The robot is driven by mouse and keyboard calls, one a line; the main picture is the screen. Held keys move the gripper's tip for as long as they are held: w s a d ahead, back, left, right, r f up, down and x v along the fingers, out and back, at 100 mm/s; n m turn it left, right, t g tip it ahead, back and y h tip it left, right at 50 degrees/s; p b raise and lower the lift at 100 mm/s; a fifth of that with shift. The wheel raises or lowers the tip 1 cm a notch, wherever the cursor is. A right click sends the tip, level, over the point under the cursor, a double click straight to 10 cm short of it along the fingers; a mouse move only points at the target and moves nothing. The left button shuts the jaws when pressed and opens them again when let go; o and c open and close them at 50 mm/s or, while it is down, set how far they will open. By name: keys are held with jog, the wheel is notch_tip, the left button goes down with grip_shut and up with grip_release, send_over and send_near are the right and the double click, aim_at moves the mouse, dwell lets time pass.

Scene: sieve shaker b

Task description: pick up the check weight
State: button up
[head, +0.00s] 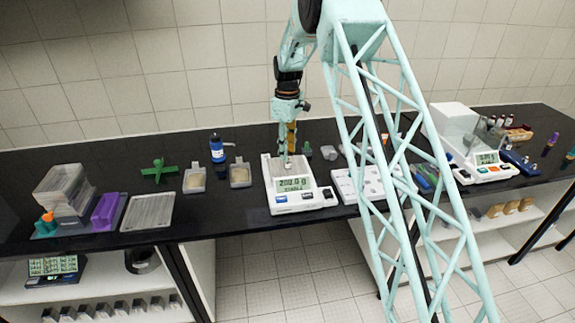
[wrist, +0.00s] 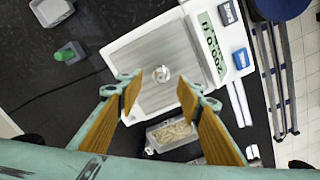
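The check weight (wrist: 162,73) is a small, round, shiny metal piece. In the wrist view it stands on the steel pan (wrist: 150,55) of a white balance (wrist: 203,20), whose display shows about 200.0 g. In the head view the balance (head: 312,199) is near the middle of the bench, and the weight is hard to make out below my gripper. My gripper (wrist: 158,86) is open and points down over the pan, its two orange-brown fingers apart. The weight appears between the fingertips and slightly beyond them, with no visible contact. My gripper also shows in the head view (head: 290,147).
A pan of beige grains (wrist: 172,134) lies close beside the balance. In the head view a blue bottle (head: 217,150), a green cross-shaped piece (head: 158,171) and a purple holder (head: 105,210) stand left. A second balance (head: 484,170) is at right.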

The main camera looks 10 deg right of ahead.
jog(key=shift+s+f, duration=0.1)
jog(key=shift+f, duration=2.5)
jog(key=shift+c, duration=0.7)
jog(key=c, duration=1)
jog(key=shift+o, duration=0.2)
jog(key=shift+r, duration=0.15)
jog(key=shift+r, duration=1.65)
jog(key=s+a+r+b, duration=0.1)
jog(key=s+a, duration=0.1)
jog(key=s, duration=1.3)
jog(key=shift+s+r, duration=0.25)
jog(key=shift+s, duration=0.15)
